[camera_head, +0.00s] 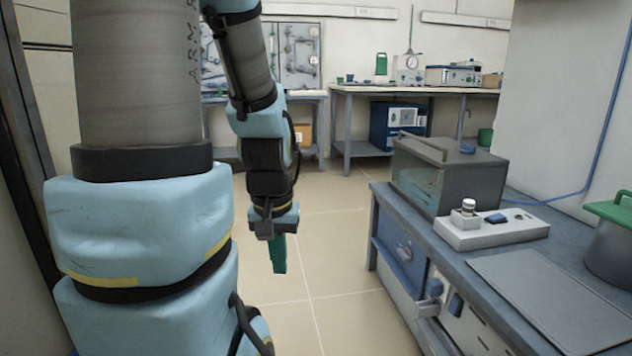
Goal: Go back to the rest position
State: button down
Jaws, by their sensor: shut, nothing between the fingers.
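My gripper (278,254) hangs at the end of my arm near the picture's middle, with its green fingers pointing down over the tiled floor. The fingers are together and hold nothing. It is left of the grey bench and apart from it. My arm's large links fill the left side of the view and hide what lies behind them.
A grey bench (543,199) on the right bears a dark box with a glass front (447,178), a white control unit (490,228) and a pot with a green lid (610,252). Back tables (410,90) hold instruments. The tiled floor (335,235) between is clear.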

notch_tip(320, 180, up, 35)
jog(key=p, duration=3.5)
jog(key=shift+r, duration=0.15)
